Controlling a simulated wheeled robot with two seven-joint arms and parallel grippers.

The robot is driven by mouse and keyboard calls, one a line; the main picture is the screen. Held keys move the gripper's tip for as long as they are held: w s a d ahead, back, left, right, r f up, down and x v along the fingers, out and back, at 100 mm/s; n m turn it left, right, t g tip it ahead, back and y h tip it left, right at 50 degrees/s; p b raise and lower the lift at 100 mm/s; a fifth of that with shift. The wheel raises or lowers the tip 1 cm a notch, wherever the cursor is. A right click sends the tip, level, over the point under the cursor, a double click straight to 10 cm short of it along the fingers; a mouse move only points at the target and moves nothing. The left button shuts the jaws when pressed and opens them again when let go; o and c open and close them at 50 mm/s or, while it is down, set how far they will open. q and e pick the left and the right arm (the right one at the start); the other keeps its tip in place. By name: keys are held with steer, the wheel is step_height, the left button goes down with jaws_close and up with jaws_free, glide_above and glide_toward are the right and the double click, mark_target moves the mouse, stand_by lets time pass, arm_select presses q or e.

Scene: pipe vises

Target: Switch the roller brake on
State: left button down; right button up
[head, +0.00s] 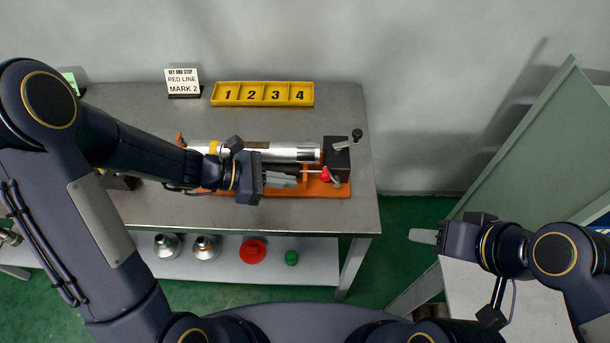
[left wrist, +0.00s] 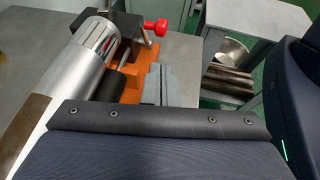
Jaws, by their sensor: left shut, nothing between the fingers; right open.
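A silver pipe (head: 270,154) lies in a vise on an orange base (head: 330,189) on the metal table. A red knob (head: 325,174) is on a thin rod at the vise's right end; it also shows in the left wrist view (left wrist: 156,27). I cannot tell which way its switch is set. My left gripper (head: 292,181) is shut and empty, in front of the pipe, left of the red knob and apart from it. Its grey fingers (left wrist: 160,84) point toward the knob's end of the vise. My right gripper (head: 414,236) is open and empty, right of the table.
A black block (head: 336,156) with a crank handle (head: 348,143) stands at the vise's right end. A yellow numbered tray (head: 262,103) and a sign (head: 183,88) stand behind. The shelf below holds several parts. A green panel (head: 530,150) stands at the right.

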mark_target(323, 176)
arm_select(q)
steer(key=d, duration=0.4)
steer(key=shift+w+d+r+p, duration=0.15)
steer(key=shift+w+d+p, duration=0.15)
steer(key=shift+w+p, duration=0.1)
steer(key=shift+d+r+y+p, duration=0.7)
steer(key=shift+r+y+p, duration=0.25)
steer(key=shift+p, duration=0.9)
steer(key=d+r+y+p, duration=0.1)
steer(key=d+y+p, duration=0.1)
steer(key=d, duration=0.6)
steer(key=shift+r+p, duration=0.15)
steer(key=shift+p, duration=0.35)
steer(key=shift+y, duration=0.25)
